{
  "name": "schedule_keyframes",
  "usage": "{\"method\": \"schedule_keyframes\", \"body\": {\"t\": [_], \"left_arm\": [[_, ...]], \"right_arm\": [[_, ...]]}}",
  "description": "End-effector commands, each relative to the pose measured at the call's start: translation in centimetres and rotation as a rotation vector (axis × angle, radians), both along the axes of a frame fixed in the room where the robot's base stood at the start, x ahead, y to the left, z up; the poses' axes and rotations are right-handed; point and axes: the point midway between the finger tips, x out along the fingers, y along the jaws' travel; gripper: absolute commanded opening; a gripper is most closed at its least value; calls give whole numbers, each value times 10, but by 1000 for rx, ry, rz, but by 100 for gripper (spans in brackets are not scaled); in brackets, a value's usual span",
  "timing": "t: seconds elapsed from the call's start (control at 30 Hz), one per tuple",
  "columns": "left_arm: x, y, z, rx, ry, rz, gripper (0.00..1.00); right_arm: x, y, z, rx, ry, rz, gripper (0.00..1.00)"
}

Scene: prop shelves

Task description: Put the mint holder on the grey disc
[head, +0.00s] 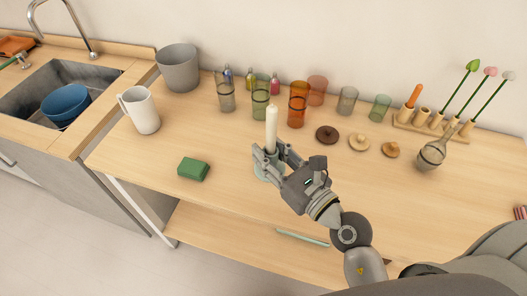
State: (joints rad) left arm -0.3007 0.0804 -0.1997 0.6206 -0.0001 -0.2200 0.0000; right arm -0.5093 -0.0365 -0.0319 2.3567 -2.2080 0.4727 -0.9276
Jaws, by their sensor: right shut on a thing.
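The mint holder (261,171) is a pale green candle holder with an upright cream candle (271,128) in it, near the middle of the wooden counter. My right gripper (270,158) is shut on the mint holder, and its fingers hide part of it. I cannot tell whether the holder's base touches the counter. I cannot make out a grey disc in this view. My left gripper is not in view.
A green sponge (193,169) lies left of the holder. Several tumblers stand behind it, including an orange one (297,104). A dark brown lid (327,134) and two wooden lids lie to the right. A white mug (140,110) stands at left.

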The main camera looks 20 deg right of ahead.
Motion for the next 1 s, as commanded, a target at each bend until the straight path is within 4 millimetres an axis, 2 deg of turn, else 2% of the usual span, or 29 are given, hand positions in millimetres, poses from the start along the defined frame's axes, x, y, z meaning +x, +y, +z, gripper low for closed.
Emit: {"method": "schedule_keyframes", "body": {"t": [0.03,0.17,0.2,0.4,0.57,0.67,0.8,1.0], "left_arm": [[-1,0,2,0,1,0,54],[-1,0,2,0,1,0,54],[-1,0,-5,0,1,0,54],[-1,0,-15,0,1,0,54],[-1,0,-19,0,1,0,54],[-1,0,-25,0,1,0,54],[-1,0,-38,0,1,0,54],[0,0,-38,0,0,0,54]], "right_arm": [[13,-3,-3,-3,-4,1,0],[42,-10,-17,-3,-3,1,0],[47,-10,-31,-1,1,3,0],[71,-17,-60,-2,-1,0,0],[78,-18,-68,-1,-1,2,0],[87,-20,-80,-1,0,1,0],[85,-19,-103,-1,1,2,0],[85,-20,-105,1,-2,1,0]]}}
